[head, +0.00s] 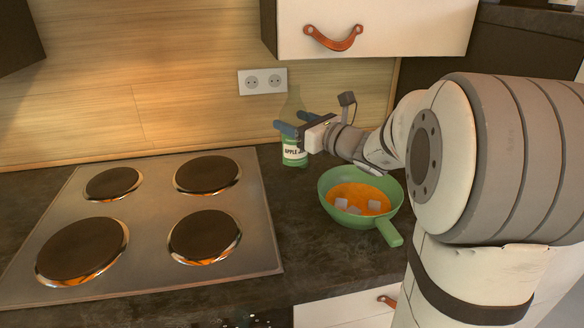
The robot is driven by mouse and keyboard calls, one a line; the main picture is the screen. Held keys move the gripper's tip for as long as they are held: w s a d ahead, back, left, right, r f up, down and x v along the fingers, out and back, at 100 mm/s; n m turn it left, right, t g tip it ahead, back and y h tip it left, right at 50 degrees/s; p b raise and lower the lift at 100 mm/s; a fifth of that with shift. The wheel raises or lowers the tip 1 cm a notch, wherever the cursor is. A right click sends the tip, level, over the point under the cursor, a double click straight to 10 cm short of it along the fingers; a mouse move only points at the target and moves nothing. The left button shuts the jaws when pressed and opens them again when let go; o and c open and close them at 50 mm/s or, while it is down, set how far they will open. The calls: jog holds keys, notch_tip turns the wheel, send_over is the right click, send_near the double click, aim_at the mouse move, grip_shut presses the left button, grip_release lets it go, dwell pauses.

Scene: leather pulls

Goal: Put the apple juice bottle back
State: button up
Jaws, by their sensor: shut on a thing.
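The apple juice bottle (294,158) is green with a white label reading "APPLE" and a tapering, see-through neck. It is upright at the back of the dark counter, close to the wooden wall. My gripper (290,130) is shut on the bottle at its upper body, reaching in from the right. The fingers hide part of the bottle above the label. I cannot tell whether its base touches the counter.
A green pan (326,190) with orange soup and pale cubes stands right of the bottle, its handle toward the front. A four-burner hob (150,225) fills the left. A wall cabinet (400,25) with a leather pull hangs above right. A socket (262,81) is behind.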

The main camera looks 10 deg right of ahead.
aim_at(304, 155)
notch_tip(304, 155, down, 8)
jog(key=shift+r+b, duration=0.2)
jog(key=shift+b, duration=0.25)
jog(key=shift+f, duration=0.2)
jog(key=o, duration=1.4)
jog(key=shift+r, duration=0.2)
jog(key=v, duration=1.2)
jog(key=shift+s, duration=0.1)
